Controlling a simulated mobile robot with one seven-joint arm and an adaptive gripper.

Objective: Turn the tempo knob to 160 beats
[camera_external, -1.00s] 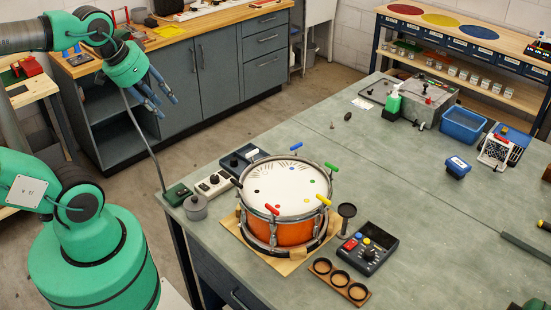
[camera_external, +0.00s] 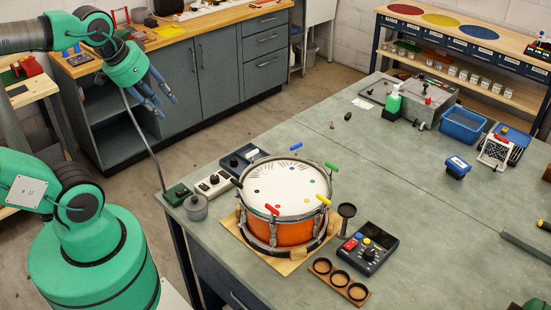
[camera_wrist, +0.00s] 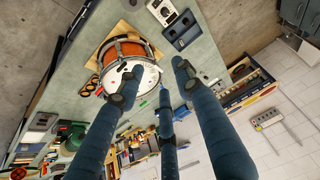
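No knob is readably marked tempo, and no number scale can be read. A white box (camera_external: 214,183) with dark knobs and a dark blue box (camera_external: 243,159) with a knob stand behind the drum; the white box (camera_wrist: 166,12) and the dark blue box (camera_wrist: 182,29) also show in the wrist view. My gripper (camera_external: 160,94) is open and empty, its blue fingers spread, in the air left of the bench and well away from all the boxes.
An orange drum (camera_external: 296,232) with coloured pegs stands on a wooden board near the bench's front. A grey pot (camera_external: 195,207), a dark stand (camera_external: 346,215) and a three-ring holder (camera_external: 340,281) are around it. The bench's middle is mostly clear.

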